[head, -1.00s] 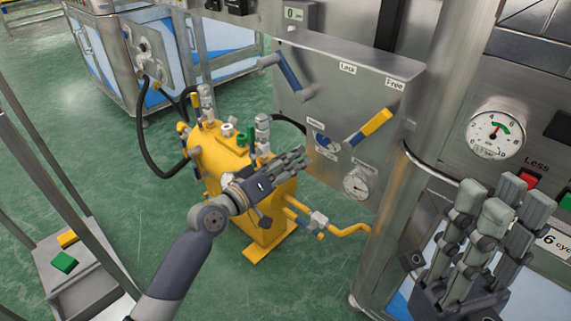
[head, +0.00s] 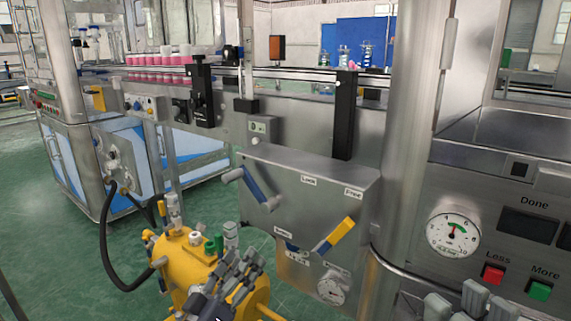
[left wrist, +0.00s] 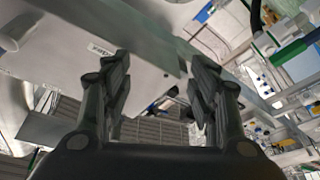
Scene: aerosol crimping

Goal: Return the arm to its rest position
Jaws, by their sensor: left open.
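My left gripper (head: 240,275) is low in the head view, in front of the yellow tank (head: 190,265) and below the grey control panel. In the left wrist view its two finger sets (left wrist: 160,85) stand apart with nothing held between them. I cannot tell from the head view whether it touches the tank. Only the fingertips of my right gripper (head: 460,304) show, at the bottom right edge of the head view; the rest is out of frame.
The grey panel (head: 300,205) carries a blue-handled lever (head: 252,187) and a yellow-handled lever (head: 336,235). A large gauge (head: 453,231) and red (head: 493,275) and green (head: 540,290) buttons are at right. A black hose (head: 108,245) runs to the tank. Green floor (head: 65,255) is clear at left.

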